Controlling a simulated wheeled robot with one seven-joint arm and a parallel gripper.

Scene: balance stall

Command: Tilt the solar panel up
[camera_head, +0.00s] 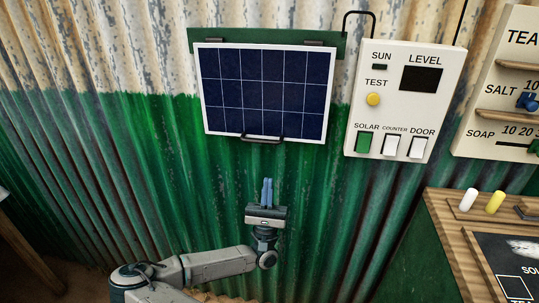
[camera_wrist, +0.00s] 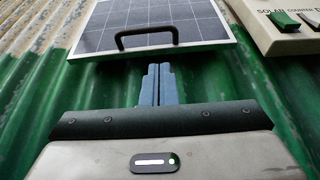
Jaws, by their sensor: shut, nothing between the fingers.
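The solar panel (camera_head: 265,90) is a dark blue gridded sheet in a white frame. It hangs by two hinges from a green board (camera_head: 262,37) on the corrugated wall. A black handle (camera_head: 262,139) is on its bottom edge. My gripper (camera_head: 267,181) is below the handle, pointing up, with its blue fingers together and empty. In the wrist view the panel (camera_wrist: 165,14) and its handle (camera_wrist: 146,32) are ahead of the shut fingers (camera_wrist: 158,70), with a gap between.
A white control box (camera_head: 400,100) with a yellow test button and three switches is right of the panel. A shelf board (camera_head: 505,85) and a wooden counter (camera_head: 450,222) with chalks are at the far right. The wall below the panel is clear.

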